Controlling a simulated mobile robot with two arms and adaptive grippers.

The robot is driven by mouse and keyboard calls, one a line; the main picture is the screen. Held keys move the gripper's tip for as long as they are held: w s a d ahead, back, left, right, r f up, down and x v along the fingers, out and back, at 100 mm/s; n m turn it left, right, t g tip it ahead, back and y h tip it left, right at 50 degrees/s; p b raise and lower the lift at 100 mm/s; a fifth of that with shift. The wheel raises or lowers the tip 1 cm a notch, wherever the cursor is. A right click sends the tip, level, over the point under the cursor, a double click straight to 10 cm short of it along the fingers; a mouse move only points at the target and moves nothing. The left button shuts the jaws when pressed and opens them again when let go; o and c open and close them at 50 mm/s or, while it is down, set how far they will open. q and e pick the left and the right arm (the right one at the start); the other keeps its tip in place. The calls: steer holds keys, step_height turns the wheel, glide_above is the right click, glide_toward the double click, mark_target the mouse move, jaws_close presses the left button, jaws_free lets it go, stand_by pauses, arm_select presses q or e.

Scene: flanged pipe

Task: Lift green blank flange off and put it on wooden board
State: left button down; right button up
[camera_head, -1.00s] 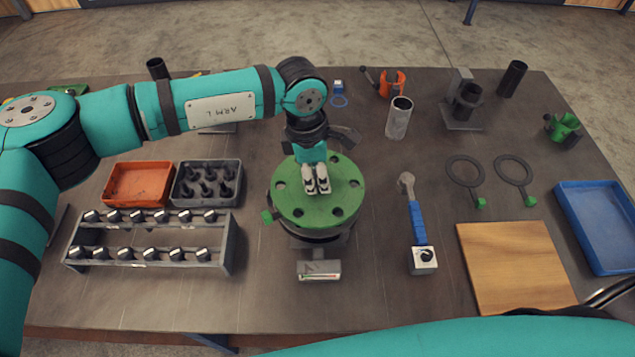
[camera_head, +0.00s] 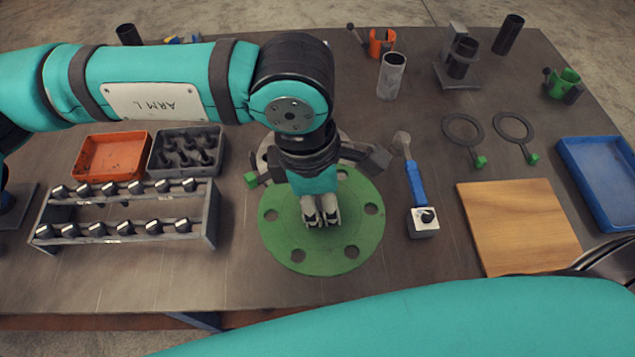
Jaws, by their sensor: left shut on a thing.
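The green blank flange (camera_head: 290,241) is a round disc with several bolt holes. My left gripper (camera_head: 322,221) is shut on it near its middle and holds it in the air, apart from the pipe. The grey pipe flange (camera_head: 266,156) shows partly behind my left arm and the green disc. The wooden board (camera_head: 520,228) lies bare on the table to the right of the green flange. My right gripper is out of view; only part of my right arm shows at the bottom.
A bolt rack (camera_head: 130,217) stands at left.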

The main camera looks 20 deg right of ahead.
arm_select(q)
steer(key=shift+s+r, duration=0.1)
steer(key=shift+s, duration=0.15)
steer(key=shift+r, duration=0.15)
steer(key=shift+r+p, duration=0.75)
steer(key=shift+r, duration=1.65)
steer(key=shift+f, duration=0.1)
